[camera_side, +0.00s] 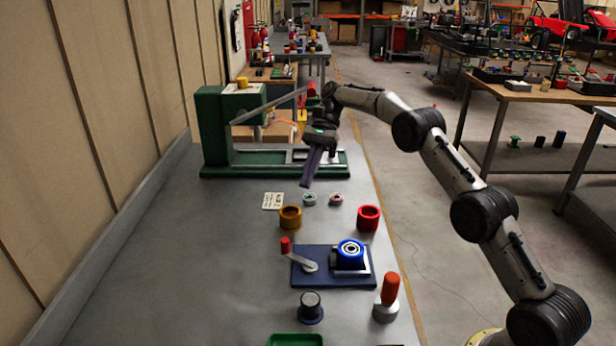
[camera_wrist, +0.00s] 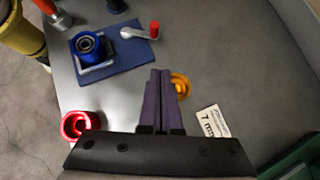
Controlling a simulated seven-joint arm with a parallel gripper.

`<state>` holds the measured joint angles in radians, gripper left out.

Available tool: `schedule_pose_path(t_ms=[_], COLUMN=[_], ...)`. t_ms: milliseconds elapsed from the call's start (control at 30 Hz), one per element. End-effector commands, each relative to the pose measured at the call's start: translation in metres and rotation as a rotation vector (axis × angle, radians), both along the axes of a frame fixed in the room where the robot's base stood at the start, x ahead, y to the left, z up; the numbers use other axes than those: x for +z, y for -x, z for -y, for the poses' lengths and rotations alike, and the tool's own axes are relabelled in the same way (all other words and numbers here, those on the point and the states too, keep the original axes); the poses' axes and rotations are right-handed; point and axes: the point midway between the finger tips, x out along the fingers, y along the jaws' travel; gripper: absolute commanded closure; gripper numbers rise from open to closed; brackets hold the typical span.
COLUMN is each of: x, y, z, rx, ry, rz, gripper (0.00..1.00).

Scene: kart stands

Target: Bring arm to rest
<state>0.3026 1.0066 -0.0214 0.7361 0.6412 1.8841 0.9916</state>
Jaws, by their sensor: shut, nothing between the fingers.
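My gripper (camera_side: 309,178) hangs over the far part of the grey workbench, in front of the green press (camera_side: 213,130). Its dark fingers point down and are together with nothing between them. In the wrist view my gripper (camera_wrist: 160,75) shows its shut fingers from behind, and they partly cover the orange ring (camera_wrist: 183,84). The arm reaches in from the right side of the side view, bent over the bench edge.
On the bench (camera_side: 190,260) are a red ring (camera_side: 368,218), a blue fixture plate (camera_side: 308,278) with a blue ringed part (camera_side: 350,252), a red-handled tool (camera_side: 390,290), a dark knob (camera_side: 311,308) and a label card (camera_side: 272,201). The bench's left side is clear.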

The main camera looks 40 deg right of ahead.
Motion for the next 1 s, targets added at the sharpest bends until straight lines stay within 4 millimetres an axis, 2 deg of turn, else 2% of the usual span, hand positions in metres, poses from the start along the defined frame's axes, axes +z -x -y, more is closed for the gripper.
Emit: schedule_pose_path(t_ms=[167, 267, 367, 400, 500, 700, 833, 1000], x=[0.007, 0.035, 0.079, 0.097, 0.136, 0.189, 0.21, 0.221], y=[0.0, 0.001, 0.012, 0.02, 0.045, 0.102, 0.143, 0.2], z=[-0.005, -0.013, -0.027, -0.034, -0.049, -0.073, -0.083, -0.091], rx=[0.008, 0.022, 0.045, 0.055, 0.072, 0.116, 0.156, 0.224], ry=[0.004, 0.02, 0.038, 0.048, 0.081, 0.156, 0.21, 0.289], rz=[0.013, 0.066, 0.126, 0.146, 0.189, 0.305, 0.395, 0.522], gripper=[1.0, 1.0, 1.0, 1.0, 1.0, 1.0, 1.0, 1.0])
